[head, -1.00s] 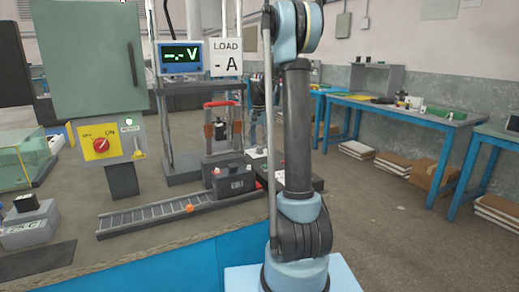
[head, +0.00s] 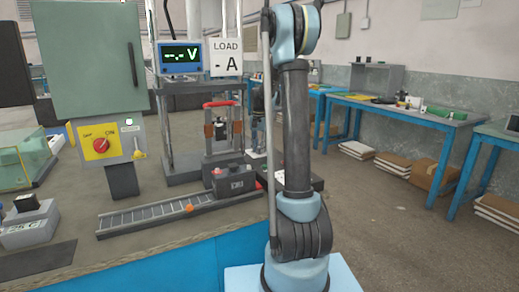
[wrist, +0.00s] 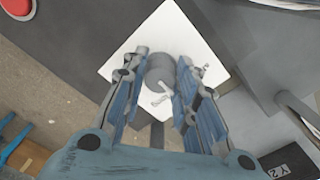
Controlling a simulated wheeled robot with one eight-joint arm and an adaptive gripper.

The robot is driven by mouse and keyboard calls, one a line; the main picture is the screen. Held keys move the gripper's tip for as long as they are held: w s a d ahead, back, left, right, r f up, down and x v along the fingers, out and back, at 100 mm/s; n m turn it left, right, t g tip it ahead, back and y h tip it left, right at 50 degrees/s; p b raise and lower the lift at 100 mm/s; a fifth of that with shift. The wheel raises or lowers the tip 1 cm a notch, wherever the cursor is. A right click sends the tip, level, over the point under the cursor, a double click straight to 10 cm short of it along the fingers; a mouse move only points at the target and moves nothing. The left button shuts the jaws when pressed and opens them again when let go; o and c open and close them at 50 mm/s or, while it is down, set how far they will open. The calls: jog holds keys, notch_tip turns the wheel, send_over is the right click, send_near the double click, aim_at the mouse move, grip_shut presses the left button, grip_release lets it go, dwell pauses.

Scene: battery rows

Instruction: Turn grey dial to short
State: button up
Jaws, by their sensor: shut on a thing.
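The grey dial (wrist: 160,72) is a round knob on a white plate (wrist: 165,30) in the wrist view. A pale pointer line on it points down and to the right. Small dark marks sit on the plate below and right of the dial; I cannot read them. My gripper (wrist: 162,68) has one finger on each side of the dial and is shut on it. In the head view the dial and the fingertips cannot be made out behind my arm.
A red button (wrist: 17,6) is at the top left of the wrist view, and a grey post (wrist: 295,105) stands at right. A red rotary switch (head: 100,145) is at left.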

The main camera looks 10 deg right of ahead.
jog(key=n, duration=0.4)
jog(key=shift+n, duration=2.4)
jog(key=o, duration=1.1)
notch_tip(320, 180, up, 12)
jog(key=shift+f, duration=0.1)
